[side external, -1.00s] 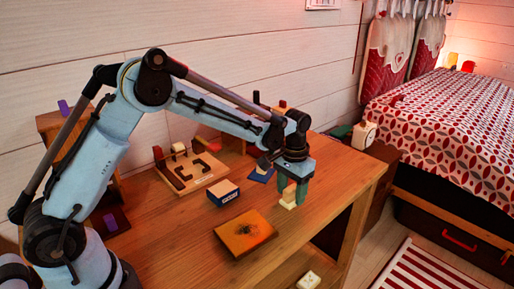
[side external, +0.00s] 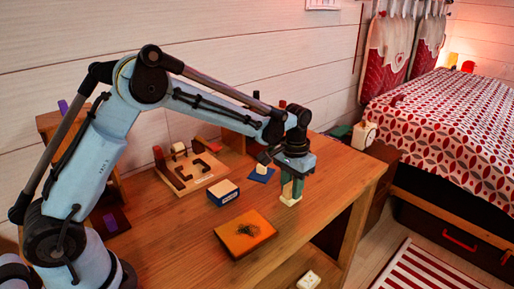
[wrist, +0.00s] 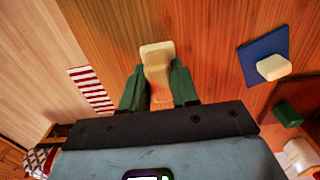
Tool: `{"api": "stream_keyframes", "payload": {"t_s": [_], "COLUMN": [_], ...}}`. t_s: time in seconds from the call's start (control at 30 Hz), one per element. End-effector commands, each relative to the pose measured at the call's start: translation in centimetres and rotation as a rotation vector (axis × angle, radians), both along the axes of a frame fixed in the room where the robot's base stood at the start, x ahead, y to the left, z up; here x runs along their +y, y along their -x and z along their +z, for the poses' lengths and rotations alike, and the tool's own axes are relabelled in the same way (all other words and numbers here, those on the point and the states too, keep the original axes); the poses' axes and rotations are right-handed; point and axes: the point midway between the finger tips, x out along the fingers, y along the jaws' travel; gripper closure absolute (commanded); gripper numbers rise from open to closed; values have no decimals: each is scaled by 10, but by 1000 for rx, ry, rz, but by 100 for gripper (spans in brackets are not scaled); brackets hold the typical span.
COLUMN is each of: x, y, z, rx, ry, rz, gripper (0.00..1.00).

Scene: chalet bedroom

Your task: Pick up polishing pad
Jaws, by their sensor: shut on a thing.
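A small cream block with a narrow middle, which I take to be the polishing pad (side external: 290,198), is between the green fingers of my gripper (side external: 291,188). In the wrist view, the pad (wrist: 157,58) shows its wide end beyond the fingertips, and my gripper (wrist: 159,85) is shut on its narrower part from both sides. The pad is at the right part of the wooden table, low over or on the top; I cannot tell whether it touches the wood.
On the wooden table (side external: 175,222) are an orange square board (side external: 246,229), a blue-and-cream block (side external: 223,193), a wooden tray with dark pieces (side external: 212,181) and a blue square (side external: 261,174) with a pale block. A white piece (side external: 309,280) lies at the front. The table's right edge is close.

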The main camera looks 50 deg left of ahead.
Motion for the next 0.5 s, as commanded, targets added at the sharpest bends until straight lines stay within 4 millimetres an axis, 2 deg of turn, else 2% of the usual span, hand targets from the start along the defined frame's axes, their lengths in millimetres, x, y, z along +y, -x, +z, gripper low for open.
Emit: {"api": "stream_keyframes", "payload": {"t_s": [0.17, 0.5], "x": [0, -63], "y": [0, 44], "z": [30, 73], "rx": [1, 1], "ry": [-2, -2], "rz": [0, -5], "gripper": [100, 100]}}
